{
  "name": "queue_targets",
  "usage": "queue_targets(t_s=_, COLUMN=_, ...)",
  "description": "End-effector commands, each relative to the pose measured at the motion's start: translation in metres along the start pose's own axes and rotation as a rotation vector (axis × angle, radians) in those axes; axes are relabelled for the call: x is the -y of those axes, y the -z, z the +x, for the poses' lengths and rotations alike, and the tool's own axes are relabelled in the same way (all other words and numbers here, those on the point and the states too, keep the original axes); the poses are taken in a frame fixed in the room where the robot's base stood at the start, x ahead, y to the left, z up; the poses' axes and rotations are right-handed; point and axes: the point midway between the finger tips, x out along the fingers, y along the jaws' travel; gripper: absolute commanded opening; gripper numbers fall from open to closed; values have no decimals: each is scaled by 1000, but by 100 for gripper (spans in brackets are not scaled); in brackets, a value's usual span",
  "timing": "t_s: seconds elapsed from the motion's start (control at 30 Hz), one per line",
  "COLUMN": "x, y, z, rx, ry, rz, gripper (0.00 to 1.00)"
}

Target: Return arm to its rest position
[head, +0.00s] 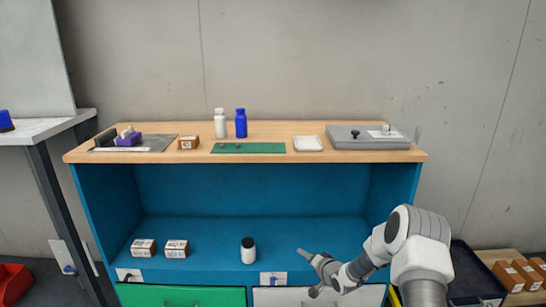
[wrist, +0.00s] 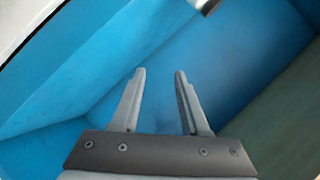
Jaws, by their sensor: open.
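My gripper (head: 306,254) is at the front right of the blue lower shelf (head: 315,235) in the head view, at the end of my arm, which comes in from the lower right. In the wrist view my gripper (wrist: 160,73) has its two fingers apart with nothing between them, over bare blue surface. A white bottle with a black cap (head: 248,251) stands upright on the shelf to the left of my gripper, apart from it.
Two small boxes (head: 143,247) (head: 177,249) sit at the shelf's left. The wooden top (head: 300,128) carries a white bottle (head: 220,123), a blue bottle (head: 241,123), a green mat (head: 262,148) and a grey case (head: 350,142). A dark crate (head: 470,275) stands at right. The shelf's middle back is clear.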

Motion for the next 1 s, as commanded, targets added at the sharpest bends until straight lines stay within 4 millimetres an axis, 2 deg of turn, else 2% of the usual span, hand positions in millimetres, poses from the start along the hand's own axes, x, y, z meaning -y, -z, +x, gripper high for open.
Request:
queue_targets(t_s=0.03, x=14, y=14, z=-8, rx=2, ry=-24, rz=-44, gripper=45)
queue_targets(t_s=0.2, x=48, y=50, z=-40, rx=22, ry=-128, rz=-173, gripper=45)
queue_targets(t_s=0.37, x=80, y=77, z=-80, rx=38, ry=-224, rz=-278, gripper=45)
queue_targets(t_s=0.5, x=105, y=95, z=-120, rx=54, ry=-306, rz=-355, gripper=45)
queue_targets(t_s=0.77, x=148, y=111, z=-207, rx=93, ry=-442, rz=-464, gripper=45)
queue_targets(t_s=1.0, x=178, y=105, z=-295, rx=143, ry=-541, rz=-525, gripper=45)
